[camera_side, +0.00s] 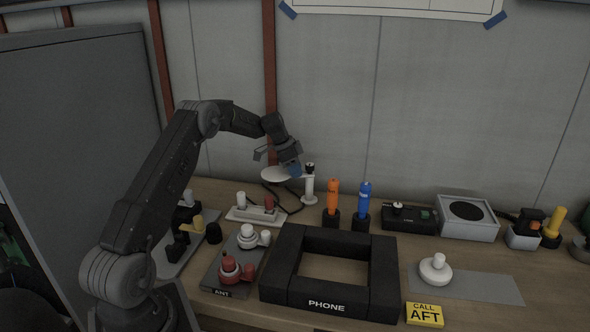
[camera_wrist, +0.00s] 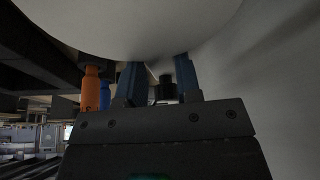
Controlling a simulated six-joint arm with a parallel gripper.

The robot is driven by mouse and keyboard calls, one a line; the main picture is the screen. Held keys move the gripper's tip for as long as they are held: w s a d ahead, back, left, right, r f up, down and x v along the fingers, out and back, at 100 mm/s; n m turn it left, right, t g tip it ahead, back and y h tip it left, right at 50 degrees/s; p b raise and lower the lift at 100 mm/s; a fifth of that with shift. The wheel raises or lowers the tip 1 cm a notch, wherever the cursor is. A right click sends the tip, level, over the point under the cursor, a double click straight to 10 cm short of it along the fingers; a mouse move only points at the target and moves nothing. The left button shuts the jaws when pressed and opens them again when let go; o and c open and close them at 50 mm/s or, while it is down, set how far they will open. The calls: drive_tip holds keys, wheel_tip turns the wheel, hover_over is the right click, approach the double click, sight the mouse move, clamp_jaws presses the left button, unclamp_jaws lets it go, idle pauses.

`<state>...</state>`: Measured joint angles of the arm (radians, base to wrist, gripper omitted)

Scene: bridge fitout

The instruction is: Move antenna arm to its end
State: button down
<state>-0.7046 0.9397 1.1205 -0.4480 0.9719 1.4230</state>
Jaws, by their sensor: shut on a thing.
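A white round disc (camera_side: 276,174) sits by a short white post (camera_side: 308,188) with a black top at the back of the bench; I take these as parts of the antenna arm. My gripper (camera_side: 292,170) comes from above left, its blue fingers between the disc and the post. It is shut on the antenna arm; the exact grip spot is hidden. In the wrist view the large pale disc (camera_wrist: 150,25) fills the top, and a dark cylinder (camera_wrist: 167,88) shows between the two blue fingers (camera_wrist: 156,80).
Orange (camera_side: 333,197) and blue (camera_side: 364,199) handhelds stand right of the post. A black box (camera_side: 409,219) and a grey speaker (camera_side: 466,217) stand farther right. A black PHONE frame (camera_side: 330,295) and an ANT panel (camera_side: 237,262) with red and white knobs lie in front.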

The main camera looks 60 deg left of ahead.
drive_tip(key=n, duration=0.1)
drive_tip(key=s+d+n+y, duration=0.1)
drive_tip(key=n, duration=0.1)
drive_tip(key=shift+f, duration=0.2)
drive_tip(key=shift+w+d+f+n+g+y, duration=0.2)
drive_tip(key=shift+d+n+y, duration=0.55)
drive_tip(key=shift+n, duration=1.2)
drive_tip(key=shift+w+d+r+n+g+y, duration=0.2)
drive_tip(key=shift+d+n+y, duration=0.55)
drive_tip(key=shift+n, duration=1.15)
drive_tip(key=shift+w+d+f+n+g+y, duration=0.1)
drive_tip(key=shift+w+d+n+y, duration=0.45)
drive_tip(key=shift+n, duration=1.4)
drive_tip(key=shift+s+d, duration=0.2)
drive_tip(key=shift+d, duration=0.25)
drive_tip(key=c, duration=0.8)
unclamp_jaws()
drive_tip(key=shift+c, duration=0.2)
drive_tip(key=shift+o, duration=0.2)
